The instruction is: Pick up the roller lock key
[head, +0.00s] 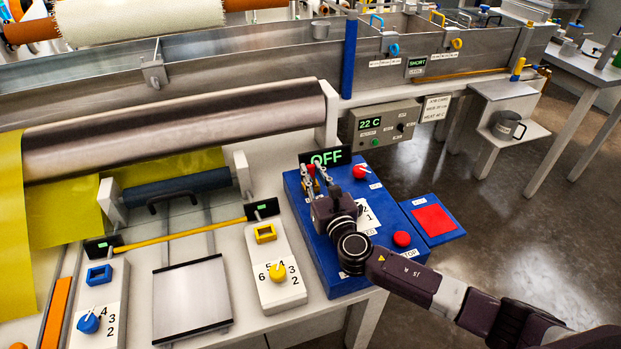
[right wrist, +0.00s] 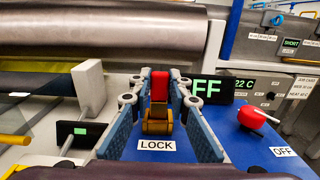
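The roller lock key (right wrist: 159,88) has a red grip above a brass-coloured body and stands upright behind the LOCK label (right wrist: 157,145) on the blue panel. A small bit of its red also shows in the head view (head: 311,169). My right gripper (right wrist: 160,100) is open, with one blue-padded finger on each side of the key and a visible gap to it on both sides. In the head view, my right gripper (head: 316,176) reaches over the blue panel and hides most of the key. My left gripper is not in view.
Near the key are an OFF display (head: 325,158), a red-knobbed switch (head: 360,171) and a red stop button (head: 402,239) on the blue panel (head: 325,272). A big metal roller (head: 180,130) lies behind left. A yellow-knob selector (head: 277,272) stands left.

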